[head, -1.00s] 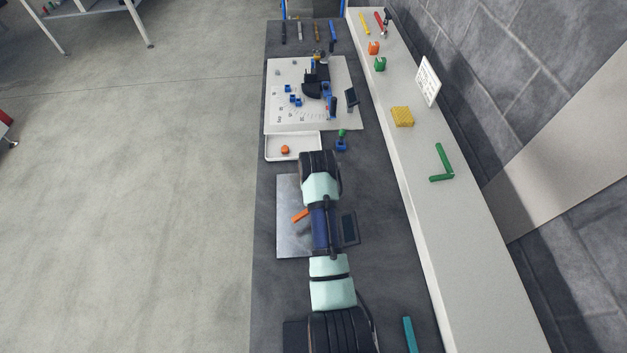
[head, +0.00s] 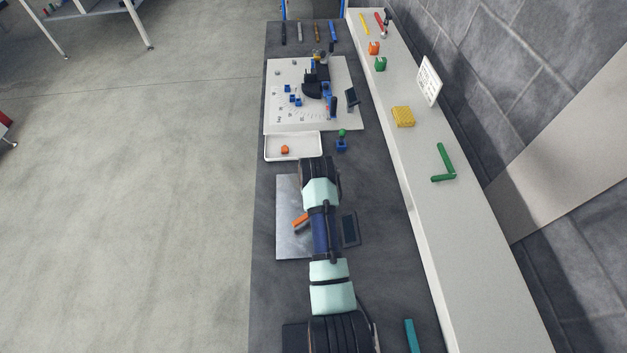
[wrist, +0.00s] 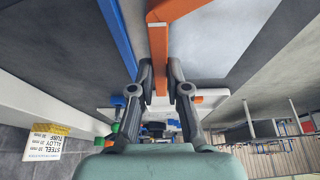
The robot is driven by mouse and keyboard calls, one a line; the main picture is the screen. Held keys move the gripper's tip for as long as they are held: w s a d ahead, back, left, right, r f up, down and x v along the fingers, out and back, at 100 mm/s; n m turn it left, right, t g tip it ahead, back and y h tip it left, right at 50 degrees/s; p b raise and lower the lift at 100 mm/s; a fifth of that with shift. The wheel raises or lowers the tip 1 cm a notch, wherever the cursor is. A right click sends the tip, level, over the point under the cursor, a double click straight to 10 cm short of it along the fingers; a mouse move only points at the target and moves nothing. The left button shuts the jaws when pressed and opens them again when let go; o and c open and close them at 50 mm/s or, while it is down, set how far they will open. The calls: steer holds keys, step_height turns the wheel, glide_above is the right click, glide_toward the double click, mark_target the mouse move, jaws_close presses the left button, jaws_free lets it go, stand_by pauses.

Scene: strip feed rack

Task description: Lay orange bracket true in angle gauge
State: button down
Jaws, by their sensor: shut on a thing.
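The orange bracket (wrist: 158,45) is L-shaped, with one leg running down between the fingertips of my gripper (wrist: 160,76) in the wrist view. My gripper is shut on this leg. The bracket's other leg extends right along the top edge of the view. A straight blue bar (wrist: 117,36) lies left of the bracket with a gap between them. In the head view, the bracket's orange end (head: 300,221) shows left of my arm, over a grey metal plate (head: 287,245). My arm hides the gripper, the blue bar and the rest of the bracket there. Contact with the plate cannot be told.
A small dark screen (head: 350,229) stands right of my arm. A white tray (head: 307,154) with an orange piece and a white board (head: 280,117) with blue parts lie beyond. A green bracket (head: 446,163) lies on the right ledge.

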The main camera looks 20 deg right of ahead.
steer(key=shift+f+b, duration=0.75)
steer(key=shift+f, duration=0.65)
steer(key=c, duration=1.1)
jaws_free()
steer(key=v, duration=1.2)
steer(key=shift+w, duration=0.1)
